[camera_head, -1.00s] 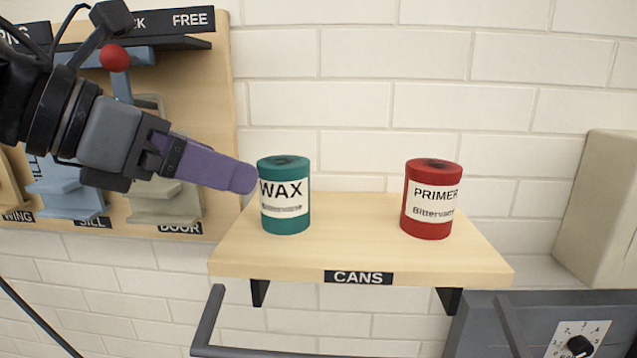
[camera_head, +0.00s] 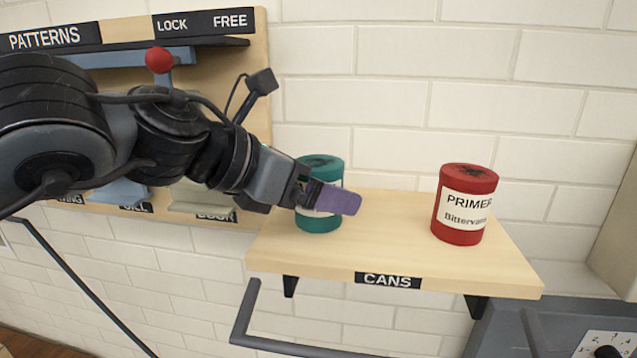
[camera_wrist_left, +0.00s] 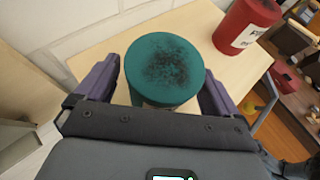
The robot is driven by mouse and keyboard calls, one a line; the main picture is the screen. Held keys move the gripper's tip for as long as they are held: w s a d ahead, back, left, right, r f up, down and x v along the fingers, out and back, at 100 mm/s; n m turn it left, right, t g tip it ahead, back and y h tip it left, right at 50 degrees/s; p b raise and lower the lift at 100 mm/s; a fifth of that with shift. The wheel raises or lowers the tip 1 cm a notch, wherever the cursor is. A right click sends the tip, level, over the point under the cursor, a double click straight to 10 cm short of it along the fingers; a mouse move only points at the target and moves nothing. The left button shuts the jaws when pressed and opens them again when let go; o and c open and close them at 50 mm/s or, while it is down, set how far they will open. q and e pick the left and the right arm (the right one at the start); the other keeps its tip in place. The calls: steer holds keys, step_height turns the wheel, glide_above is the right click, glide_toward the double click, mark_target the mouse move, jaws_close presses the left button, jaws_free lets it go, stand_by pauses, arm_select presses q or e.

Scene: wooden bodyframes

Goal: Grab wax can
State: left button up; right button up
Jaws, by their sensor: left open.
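The wax can is a teal cylinder (camera_head: 320,218) standing upright on the left part of the wooden shelf (camera_head: 400,228) marked CANS. My left gripper (camera_head: 335,200) is in front of it in the head view and hides most of its label. In the left wrist view, the can's dark-smudged teal top (camera_wrist_left: 164,68) lies between the two purple fingers of my left gripper (camera_wrist_left: 157,88). The fingers are open, one on each side, with a visible gap at least on the left side. My right gripper is not in view.
A red primer can (camera_head: 465,204) stands on the right part of the shelf, clear of the gripper. A pattern board (camera_head: 262,60) hangs on the brick wall at the left. A grey bar (camera_head: 245,315) runs below the shelf's front edge.

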arm_select(q)
steer(key=shift+w+d+f, duration=0.1)
steer(key=shift+w+f, duration=0.05)
steer(key=c, duration=1.1)
steer(key=shift+c, duration=0.9)
steer(key=shift+r, duration=0.25)
